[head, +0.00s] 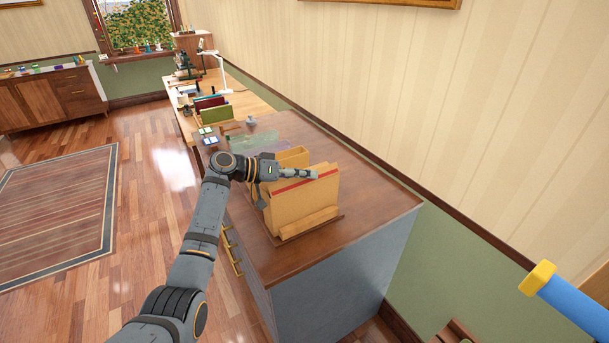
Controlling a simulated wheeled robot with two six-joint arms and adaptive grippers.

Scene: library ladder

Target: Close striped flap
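A tan upright folder or box (300,212) stands on the dark wooden cabinet top, with a red stripe (306,182) slanting along the upper part of its front panel. The striped panel looks upright, with a second tan panel (293,156) rising behind it. My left gripper (312,174) reaches across the top of the folder from the left, its fingertips at or just above the striped panel's upper edge. I cannot tell whether it touches. The fingers look close together, but their gap is not clear. My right gripper is not in view.
The folder stands in a low wooden holder (312,223) on the cabinet (370,205). Behind it are a greenish clear sheet (254,142) and a desk with upright files (216,114) and a white lamp (216,70). A blue pole with a yellow end (538,278) juts in at right.

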